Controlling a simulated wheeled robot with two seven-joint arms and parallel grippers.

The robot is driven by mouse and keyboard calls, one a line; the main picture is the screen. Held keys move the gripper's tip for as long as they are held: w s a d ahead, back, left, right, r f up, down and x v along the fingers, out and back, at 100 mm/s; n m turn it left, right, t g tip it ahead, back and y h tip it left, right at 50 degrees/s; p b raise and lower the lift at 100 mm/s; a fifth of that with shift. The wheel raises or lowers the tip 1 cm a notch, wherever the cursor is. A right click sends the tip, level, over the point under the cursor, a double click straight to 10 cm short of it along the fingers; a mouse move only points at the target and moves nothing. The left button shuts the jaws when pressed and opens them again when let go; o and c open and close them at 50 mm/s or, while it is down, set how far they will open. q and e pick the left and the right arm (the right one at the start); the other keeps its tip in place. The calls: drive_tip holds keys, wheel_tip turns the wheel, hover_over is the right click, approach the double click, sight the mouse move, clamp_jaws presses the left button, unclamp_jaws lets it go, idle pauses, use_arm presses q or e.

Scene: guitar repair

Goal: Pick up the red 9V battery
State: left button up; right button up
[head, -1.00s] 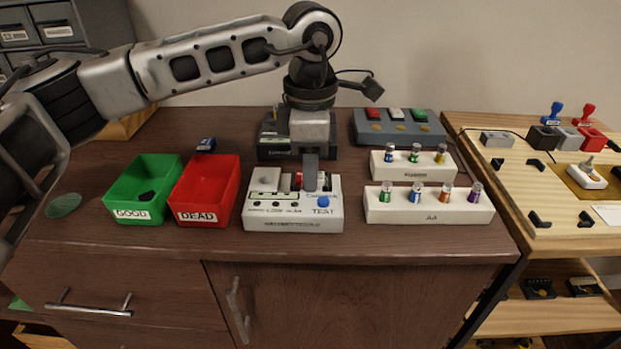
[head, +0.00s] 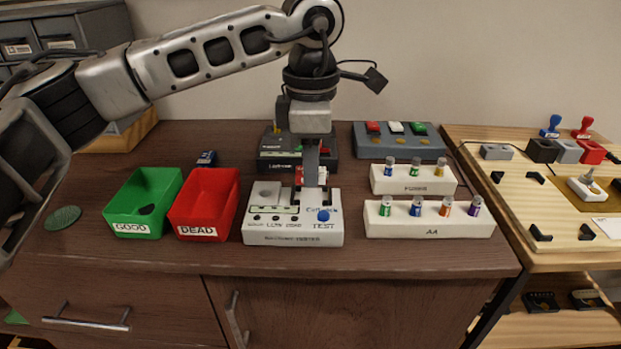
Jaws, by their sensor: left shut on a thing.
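The red 9V battery (head: 301,176) shows as a small red patch at the back of the white battery tester (head: 292,238), largely hidden by my gripper. My left gripper (head: 311,182) points straight down over the tester and is shut on the red battery. The battery appears slightly above the tester's top, though I cannot clearly see a gap beneath it. My right gripper is not in view.
The green GOOD bin (head: 140,228) and red DEAD bin (head: 198,231) stand left of the tester. A dark blue battery (head: 206,158) lies behind them. White battery racks (head: 430,231) stand to the right. A dark box (head: 278,163) stands behind the tester.

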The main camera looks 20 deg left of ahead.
use_arm(q)
drive_tip(key=s+d+r+p, duration=0.2)
drive_tip(key=s+d+r, duration=0.7)
drive_tip(key=r, duration=0.4)
drive_tip(key=shift+s+r+p, duration=0.15)
drive_tip(key=shift+s+p, duration=0.25)
drive_tip(key=shift+s, duration=0.35)
idle(0.6)
